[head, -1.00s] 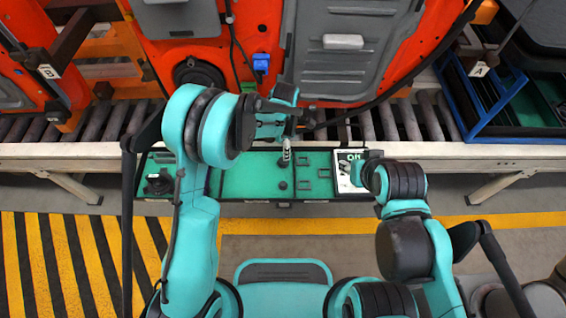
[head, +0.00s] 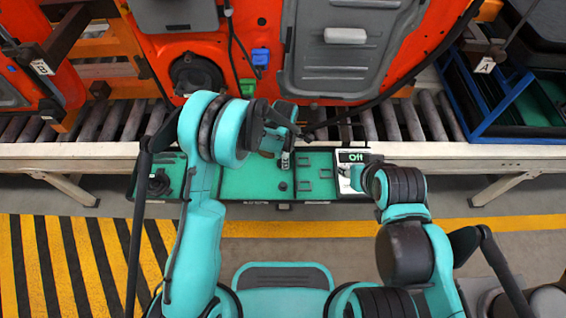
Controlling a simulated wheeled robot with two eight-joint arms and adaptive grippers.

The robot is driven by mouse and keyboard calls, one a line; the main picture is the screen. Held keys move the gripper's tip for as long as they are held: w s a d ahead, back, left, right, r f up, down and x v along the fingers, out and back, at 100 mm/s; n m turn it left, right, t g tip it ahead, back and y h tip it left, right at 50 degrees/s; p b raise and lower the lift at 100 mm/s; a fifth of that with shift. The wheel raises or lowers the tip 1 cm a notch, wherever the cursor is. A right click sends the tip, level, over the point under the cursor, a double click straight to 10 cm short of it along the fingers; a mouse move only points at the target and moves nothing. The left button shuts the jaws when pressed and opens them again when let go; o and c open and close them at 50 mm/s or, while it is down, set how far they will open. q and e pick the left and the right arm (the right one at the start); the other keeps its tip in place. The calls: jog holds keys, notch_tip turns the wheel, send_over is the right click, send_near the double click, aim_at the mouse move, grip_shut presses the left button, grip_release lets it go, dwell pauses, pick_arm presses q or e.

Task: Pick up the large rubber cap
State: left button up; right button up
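A small round black cap (head: 283,187) lies in the middle section of the green tray (head: 238,182); I cannot tell whether it is the large rubber cap. Several dark parts (head: 158,183) sit in the tray's left section. My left gripper (head: 286,161) is over the back of the middle section, just behind the small black cap and apart from it in the picture. Its fingers are small and dark, so their opening is unclear.
Orange car doors (head: 270,20) stand behind on a roller conveyor (head: 425,118). A black cable hangs close behind my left gripper. A blue-framed crate (head: 530,133) is at the right. Striped floor (head: 60,260) lies at the front left.

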dwell(0.3)
pick_arm(q)
jog(key=shift+r, duration=0.5)
jog(key=r+p, duration=0.1)
jog(key=r, duration=0.1)
jog(key=d+r+p, duration=0.1)
jog(key=r, duration=0.1)
jog(key=d+r+p, duration=0.1)
jog(key=d+r, duration=0.2)
jog(key=d, duration=0.2)
jog(key=w+d+r+p, duration=0.1)
jog(key=d+r+p, duration=0.1)
jog(key=d, duration=0.3)
jog(key=shift+d+r, duration=0.35)
jog(key=shift+r, duration=0.15)
